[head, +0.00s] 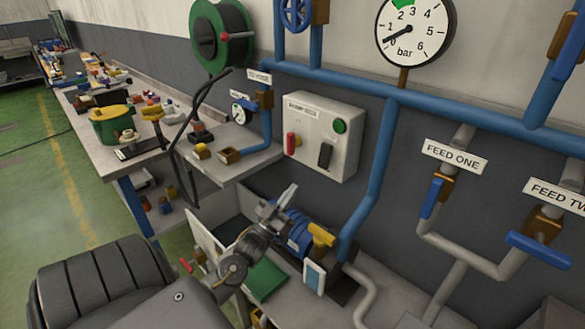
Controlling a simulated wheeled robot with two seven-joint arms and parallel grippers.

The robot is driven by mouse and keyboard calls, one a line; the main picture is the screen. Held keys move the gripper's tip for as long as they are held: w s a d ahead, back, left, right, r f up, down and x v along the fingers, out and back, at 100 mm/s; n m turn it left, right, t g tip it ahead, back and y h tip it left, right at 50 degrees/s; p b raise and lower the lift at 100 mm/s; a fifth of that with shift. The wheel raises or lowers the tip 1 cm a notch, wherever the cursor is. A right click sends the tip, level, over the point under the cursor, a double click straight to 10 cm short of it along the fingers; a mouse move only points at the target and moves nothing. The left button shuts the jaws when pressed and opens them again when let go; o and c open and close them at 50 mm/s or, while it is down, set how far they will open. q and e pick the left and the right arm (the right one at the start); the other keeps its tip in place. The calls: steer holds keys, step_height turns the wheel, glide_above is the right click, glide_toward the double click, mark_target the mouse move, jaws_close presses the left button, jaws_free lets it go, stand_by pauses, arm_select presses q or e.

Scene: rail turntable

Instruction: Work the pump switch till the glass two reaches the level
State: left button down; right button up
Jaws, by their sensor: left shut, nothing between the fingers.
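A grey-white switch box (324,136) hangs on the wall. It has a red lever (291,143) on its left side, a black rocker switch (325,155) and a round green lamp or button (340,126). A blue pump (302,232) with a yellow part stands on the lower bench below it. My left gripper (287,196) is shut and empty, pointing up below the switch box, apart from the switch and in front of the pump. My right gripper is not in view. I cannot make out a glass marked two.
A large gauge (412,30) in bar has its needle near 0. Blue pipes (375,175) run along the wall. Valves with blue handles (431,198) hang below FEED ONE and FEED TWO signs.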

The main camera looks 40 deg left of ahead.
mark_target(322, 159)
arm_select(q)
steer(key=w+r+p, duration=0.1)
steer(key=w, duration=0.2)
steer(key=w+r+p, duration=0.1)
steer(key=w, duration=0.2)
steer(key=w+r+p, duration=0.1)
steer(key=w, duration=0.2)
steer(key=shift+w+a+r, duration=0.1)
steer(key=shift+w, duration=0.25)
